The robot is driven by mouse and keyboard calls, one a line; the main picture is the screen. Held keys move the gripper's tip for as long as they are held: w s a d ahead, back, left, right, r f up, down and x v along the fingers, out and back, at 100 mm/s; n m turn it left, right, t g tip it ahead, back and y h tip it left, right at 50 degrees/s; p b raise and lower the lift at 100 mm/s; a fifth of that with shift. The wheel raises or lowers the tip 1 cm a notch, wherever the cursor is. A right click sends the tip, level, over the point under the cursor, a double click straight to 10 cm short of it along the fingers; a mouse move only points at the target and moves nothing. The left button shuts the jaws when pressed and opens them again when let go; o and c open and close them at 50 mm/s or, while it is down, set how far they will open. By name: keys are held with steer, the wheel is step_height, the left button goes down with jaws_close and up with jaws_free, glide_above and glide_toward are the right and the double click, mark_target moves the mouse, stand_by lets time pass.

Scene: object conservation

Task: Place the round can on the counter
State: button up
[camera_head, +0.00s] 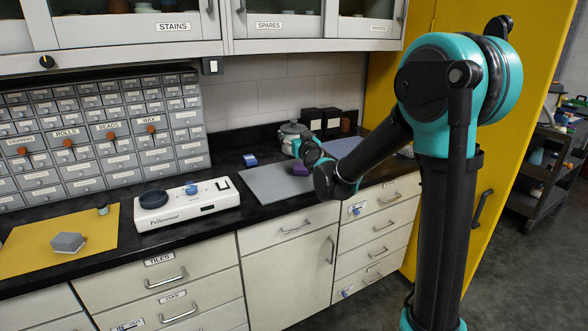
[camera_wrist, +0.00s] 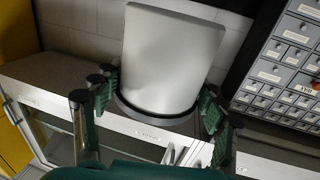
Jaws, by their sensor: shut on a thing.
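A round grey-white can (camera_wrist: 172,60) with a dark band near its lower end fills the middle of the wrist view. My gripper (camera_wrist: 157,105) is shut on it, with green finger pads on both sides. In the head view the can (camera_head: 291,129) shows at the back of the counter (camera_head: 228,160), just beyond my gripper (camera_head: 304,143). My gripper and wrist hide part of it. I cannot tell whether its base touches the counter or is a little above it.
A grey mat (camera_head: 275,183) lies on the counter, with a purple block (camera_head: 300,168) near my gripper. A blue block (camera_head: 250,160), a white scale (camera_head: 187,203) and a yellow mat (camera_head: 40,247) with a grey hexagonal block (camera_head: 68,242) lie further left. Dark boxes (camera_head: 322,121) stand behind.

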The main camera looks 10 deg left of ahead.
step_height(320, 180, down, 13)
steer(key=shift+f, duration=0.1)
stand_by(0.6)
steer(key=o, duration=1.9)
steer(key=shift+f, duration=0.1)
steer(key=shift+d, duration=0.1)
